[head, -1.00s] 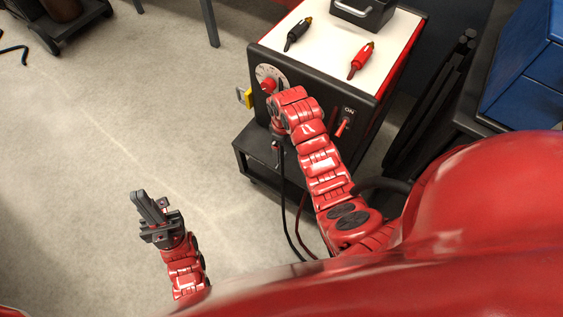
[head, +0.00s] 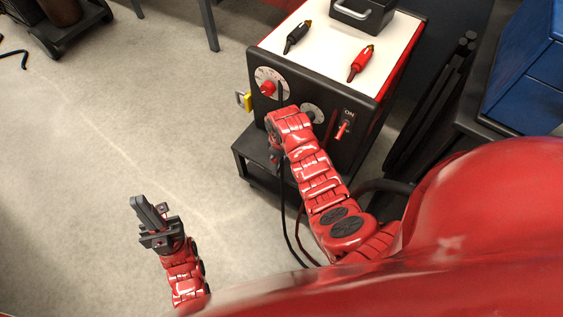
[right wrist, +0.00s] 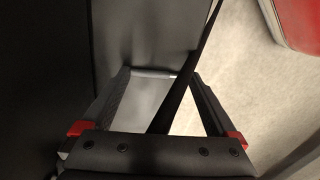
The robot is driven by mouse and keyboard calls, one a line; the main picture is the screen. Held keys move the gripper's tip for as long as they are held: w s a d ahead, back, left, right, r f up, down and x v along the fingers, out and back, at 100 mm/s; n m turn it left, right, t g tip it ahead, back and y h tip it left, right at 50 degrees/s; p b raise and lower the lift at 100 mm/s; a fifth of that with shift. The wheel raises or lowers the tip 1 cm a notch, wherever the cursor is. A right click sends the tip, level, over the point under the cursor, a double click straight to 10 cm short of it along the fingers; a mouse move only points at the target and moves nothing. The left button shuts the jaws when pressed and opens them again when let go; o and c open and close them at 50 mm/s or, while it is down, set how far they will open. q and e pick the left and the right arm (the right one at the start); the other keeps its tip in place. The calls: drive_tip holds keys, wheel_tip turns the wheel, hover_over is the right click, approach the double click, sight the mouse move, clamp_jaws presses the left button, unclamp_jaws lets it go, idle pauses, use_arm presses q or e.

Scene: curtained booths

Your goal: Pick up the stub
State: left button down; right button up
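I cannot clearly make out a stub in the head view. The fingers stand apart. In the head view my right gripper is mostly hidden behind its own red arm, low in front of the machine. My left gripper (head: 146,212) is over bare floor at the lower left, with nothing visible in it; its finger gap is unclear.
A black and red machine (head: 310,135) with dials, a red switch (head: 343,130) and a white top stands on a cart with a black lower shelf (head: 255,150). Black and red plugs lie on top. A dark cable (right wrist: 185,80) crosses close to my right fingers.

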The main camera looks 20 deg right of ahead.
drive_tip(key=c, duration=0.7)
